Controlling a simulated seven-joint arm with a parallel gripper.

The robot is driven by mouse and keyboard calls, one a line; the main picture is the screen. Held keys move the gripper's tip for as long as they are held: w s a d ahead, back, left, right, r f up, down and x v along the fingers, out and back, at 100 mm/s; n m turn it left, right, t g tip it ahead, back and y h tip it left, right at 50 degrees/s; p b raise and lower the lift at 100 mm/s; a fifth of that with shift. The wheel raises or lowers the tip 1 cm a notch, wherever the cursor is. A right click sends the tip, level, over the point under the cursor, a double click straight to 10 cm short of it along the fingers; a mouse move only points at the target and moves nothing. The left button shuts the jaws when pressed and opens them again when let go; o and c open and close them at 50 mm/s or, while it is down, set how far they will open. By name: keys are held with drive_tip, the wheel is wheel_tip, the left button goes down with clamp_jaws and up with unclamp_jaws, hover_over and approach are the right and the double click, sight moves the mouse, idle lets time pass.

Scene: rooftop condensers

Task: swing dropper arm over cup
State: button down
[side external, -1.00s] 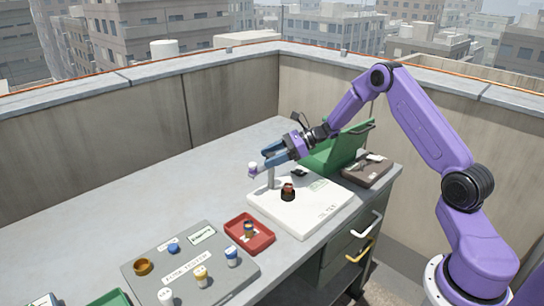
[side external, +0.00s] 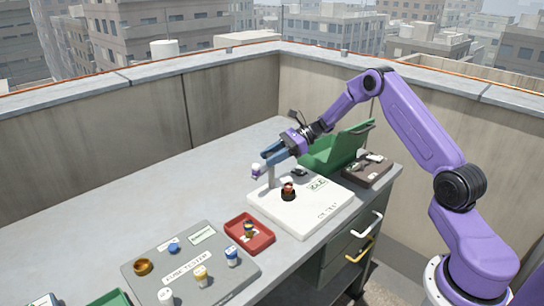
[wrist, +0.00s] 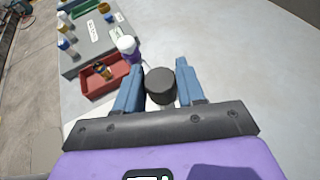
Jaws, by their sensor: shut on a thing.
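The dropper arm stands on a post (side external: 271,177) at the back left of a white base plate (side external: 318,210). A white and purple dropper (side external: 256,171) hangs at its outer end, left of the plate, and shows in the wrist view (wrist: 127,48) beyond my left finger. A dark cup with a reddish top (side external: 288,191) sits on the plate, right of the post and apart from the dropper. My gripper (side external: 268,156) is over the post. In the wrist view its blue fingers are shut on the dark round knob (wrist: 160,85) of the dropper arm. The cup is hidden there.
A red tray (side external: 262,244) with a small bottle lies left of the plate. A grey tester board (side external: 190,268) with several vials and a brown bowl is further left. A green case (side external: 335,150) and a dark box (side external: 368,170) stand behind. The back left table is clear.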

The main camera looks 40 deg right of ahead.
drive_tip(key=n+g+y, duration=0.1)
drive_tip(key=n+g, duration=0.4)
drive_tip(key=g, duration=0.1)
drive_tip(key=shift+n+g, duration=0.3)
drive_tip(key=shift+n, duration=0.1)
drive_tip(key=shift+n+g, duration=0.5)
drive_tip(key=shift+g, duration=0.1)
drive_tip(key=c, duration=0.7)
unclamp_jaws()
drive_tip(key=shift+c, duration=0.2)
drive_tip(key=shift+w, duration=0.1)
wheel_tip(320, 180, up, 8)
drive_tip(key=d, duration=0.2)
drive_tip(key=shift+w+d, duration=0.25)
drive_tip(key=shift+d, duration=0.05)
drive_tip(key=shift+r, duration=0.1)
